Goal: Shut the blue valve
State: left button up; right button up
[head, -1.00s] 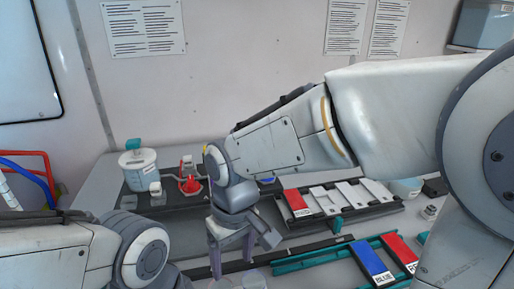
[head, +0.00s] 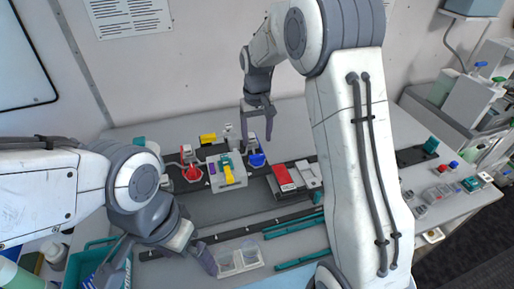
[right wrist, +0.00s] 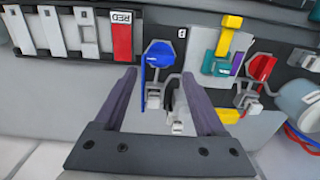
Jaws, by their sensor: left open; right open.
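The blue valve (head: 257,160) stands on the dark panel at the back of the bench, and its blue handle (right wrist: 160,54) also shows in the right wrist view. My right gripper (head: 258,122) is open and empty just above and behind the blue valve in the head view. In the right wrist view its open fingers (right wrist: 158,75) point toward the blue handle, which lies beyond and between the tips. I cannot tell whether they touch. My left gripper (head: 160,270) is open at the bench's front left, away from the valve.
A red valve (head: 190,170) stands left of the blue one, with a white block bearing yellow and teal parts (head: 228,172) between them. A red-labelled block (head: 284,178) lies to the right. A clear tray (head: 238,261) sits at the front. My right arm hides part of the bench.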

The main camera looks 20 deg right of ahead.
aim_at(257, 156)
notch_tip(257, 156, down, 7)
jog(key=shift+p, duration=0.95)
jog(key=c, duration=1.1)
